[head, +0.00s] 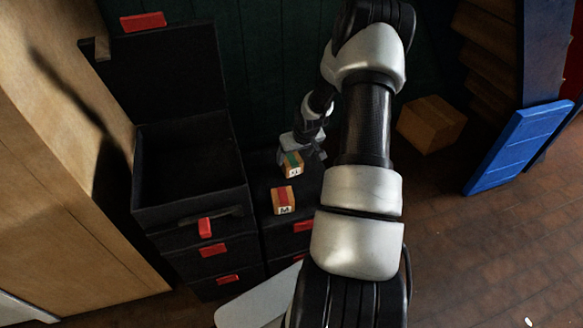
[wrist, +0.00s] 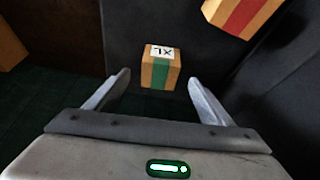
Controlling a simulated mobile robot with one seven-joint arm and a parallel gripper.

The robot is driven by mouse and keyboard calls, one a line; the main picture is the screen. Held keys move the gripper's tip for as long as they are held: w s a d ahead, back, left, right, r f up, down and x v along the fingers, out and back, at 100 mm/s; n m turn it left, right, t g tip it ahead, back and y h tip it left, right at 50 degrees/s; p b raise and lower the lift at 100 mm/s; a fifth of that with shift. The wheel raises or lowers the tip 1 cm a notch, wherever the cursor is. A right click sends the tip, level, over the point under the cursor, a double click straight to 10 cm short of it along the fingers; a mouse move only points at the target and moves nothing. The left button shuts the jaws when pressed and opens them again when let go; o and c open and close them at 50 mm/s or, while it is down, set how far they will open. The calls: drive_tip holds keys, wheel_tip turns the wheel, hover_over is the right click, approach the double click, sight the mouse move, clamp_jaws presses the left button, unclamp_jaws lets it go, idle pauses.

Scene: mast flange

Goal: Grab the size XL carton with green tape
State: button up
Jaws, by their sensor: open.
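The small tan carton with green tape (head: 293,162) stands on a black surface; its white label reads XL in the wrist view (wrist: 161,66). My gripper (head: 302,156) is open right by it. In the wrist view, the carton shows between and slightly beyond my two fingertips (wrist: 159,80), with a gap on each side. I cannot tell the depth between fingertips and carton. A second carton with red tape (head: 283,198) stands nearer the head camera; its label seems to read M. It also shows at the wrist view's top right (wrist: 241,14).
An open black box (head: 185,165) with red latches stands left of the cartons, its lid raised. A dark wall rises behind. A larger brown box (head: 431,123) and a blue panel (head: 518,146) are at right on the brick floor. My arm covers the area right of the cartons.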

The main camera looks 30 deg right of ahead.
sight(292, 159)
drive_tip(key=shift+w+b+x, duration=0.2)
drive_tip(key=shift+b+x, duration=0.3)
drive_tip(key=shift+x, duration=1.05)
drive_tip(key=shift+w+b+x, duration=0.25)
drive_tip(key=shift+b+x, duration=0.25)
drive_tip(key=shift+x, duration=1.05)
drive_tip(key=shift+d+r, duration=0.15)
drive_tip(key=shift+c, duration=0.3)
drive_tip(key=shift+r, duration=0.1)
drive_tip(key=c, duration=1.2)
